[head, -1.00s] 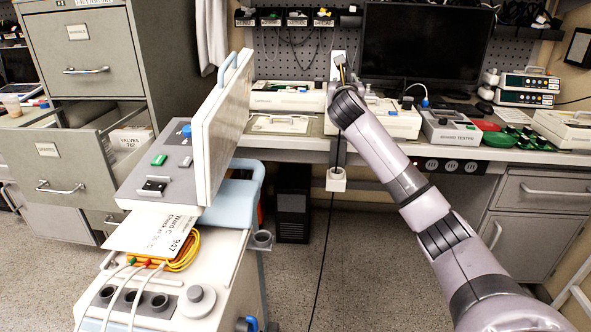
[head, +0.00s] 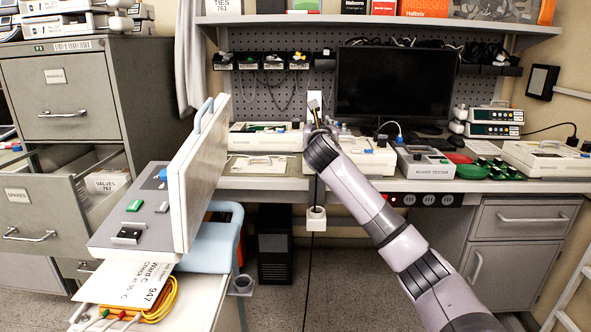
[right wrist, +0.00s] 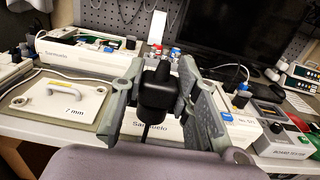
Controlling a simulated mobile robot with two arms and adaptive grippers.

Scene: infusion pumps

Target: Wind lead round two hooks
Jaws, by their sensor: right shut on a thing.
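My right gripper (head: 317,118) is at the back of the bench, in front of a white upright piece (head: 314,101) by the pegboard. In the right wrist view the gripper (right wrist: 162,72) is shut on a black plug (right wrist: 157,92), one finger on each side. A black lead (head: 309,265) runs down below the gripper past the bench edge to the floor. A white bracket (head: 316,221) sits on its line below the bench edge. I cannot tell whether the lead passes through or beside it. The gripper hides the upper lead. My left gripper is not in view.
White pump cases (head: 372,160) and a board tester (head: 430,163) stand on the bench near my right arm, before a monitor (head: 395,85). A cart with a tilted white panel (head: 198,170) stands front left.

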